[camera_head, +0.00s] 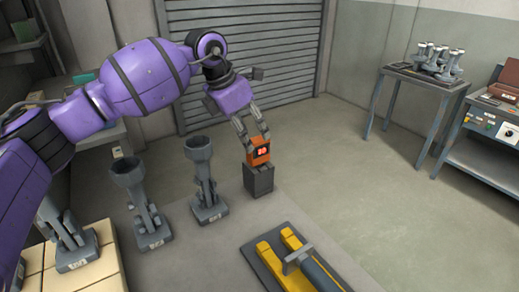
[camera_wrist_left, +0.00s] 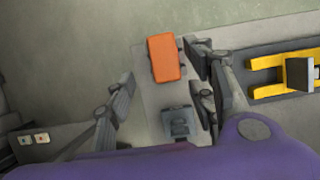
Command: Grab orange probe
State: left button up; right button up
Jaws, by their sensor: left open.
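In the left wrist view the orange probe (camera_wrist_left: 164,58) lies ahead, roughly between the finger lines. My left gripper (camera_head: 252,137) is just above the probe, its fingers pointing down at it; in the wrist view the left gripper (camera_wrist_left: 165,85) has its fingers spread apart. Whether a finger touches the probe cannot be told. My right gripper does not show.
Grey funnel-topped stands (camera_head: 205,180) stand left of the probe. A yellow forked fixture (camera_head: 290,258) lies in front on the right. A side table (camera_head: 420,78) with several grey parts and a control bench (camera_head: 490,130) stand at the right. The floor between is clear.

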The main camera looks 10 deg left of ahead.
aim_at(256, 140)
pick_arm(q)
jog(key=shift+d+f, duration=0.2)
jog(key=shift+f, duration=0.05)
jog(key=shift+d+f, duration=0.2)
jog(key=shift+f, duration=0.1)
jog(key=x, duration=0.4)
jog(key=shift+w+d+f+p, duration=0.1)
jog(key=shift+w+d+p, duration=0.05)
jog(key=shift+d+p, duration=0.2)
jog(key=shift+a, duration=0.1)
grip_shut()
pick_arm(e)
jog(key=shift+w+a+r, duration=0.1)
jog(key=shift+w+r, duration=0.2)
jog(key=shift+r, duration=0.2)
